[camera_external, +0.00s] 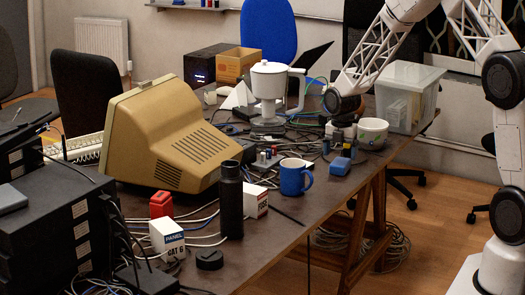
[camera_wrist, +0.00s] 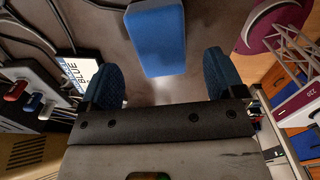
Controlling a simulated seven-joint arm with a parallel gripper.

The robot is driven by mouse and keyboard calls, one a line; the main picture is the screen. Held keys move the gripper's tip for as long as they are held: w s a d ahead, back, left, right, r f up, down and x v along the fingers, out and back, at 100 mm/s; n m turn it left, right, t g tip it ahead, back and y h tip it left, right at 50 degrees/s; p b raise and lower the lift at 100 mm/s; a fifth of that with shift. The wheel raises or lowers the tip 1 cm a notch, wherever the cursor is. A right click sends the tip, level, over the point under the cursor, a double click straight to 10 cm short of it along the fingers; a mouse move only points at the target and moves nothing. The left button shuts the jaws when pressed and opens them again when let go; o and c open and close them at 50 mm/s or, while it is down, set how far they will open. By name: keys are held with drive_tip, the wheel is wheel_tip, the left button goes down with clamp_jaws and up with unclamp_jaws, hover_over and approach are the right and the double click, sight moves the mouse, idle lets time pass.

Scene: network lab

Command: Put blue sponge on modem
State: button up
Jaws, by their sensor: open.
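The blue sponge (camera_external: 340,166) is a small rectangular block lying on the dark table near its right edge, behind and to the right of the blue mug. In the wrist view the sponge (camera_wrist: 156,38) is at top centre, just beyond the gap between my fingers. My gripper (camera_external: 343,134) is above and behind the sponge, partly lost against clutter. In the wrist view my gripper (camera_wrist: 162,72) is open, its two dark blue fingertips wide apart with nothing between them. I cannot pick out the modem for certain among the dark devices and cables.
A beige monitor (camera_external: 170,138) fills the table's left side. A black bottle (camera_external: 230,200) stands at the front. Cables and small parts clutter the middle.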

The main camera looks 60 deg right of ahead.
sight(340, 162)
drive_tip(key=shift+d+f, duration=0.1)
drive_tip(key=shift+f, duration=2.05)
drive_tip(key=c, duration=1.1)
drive_tip(key=shift+o, duration=0.2)
drive_tip(key=shift+r, duration=0.15)
drive_tip(key=shift+r, duration=0.5)
drive_tip(key=shift+s+r, duration=0.15)
drive_tip(key=shift+r, duration=0.45)
drive_tip(key=shift+s+r, duration=0.15)
drive_tip(key=shift+r, duration=0.4)
drive_tip(key=s+a, duration=0.3)
drive_tip(key=s, duration=0.4)
drive_tip(key=s+a+r, duration=0.1)
drive_tip(key=s+a, duration=0.2)
drive_tip(key=s, duration=0.4)
drive_tip(key=shift+a+r, duration=0.2)
drive_tip(key=shift+a, duration=0.15)
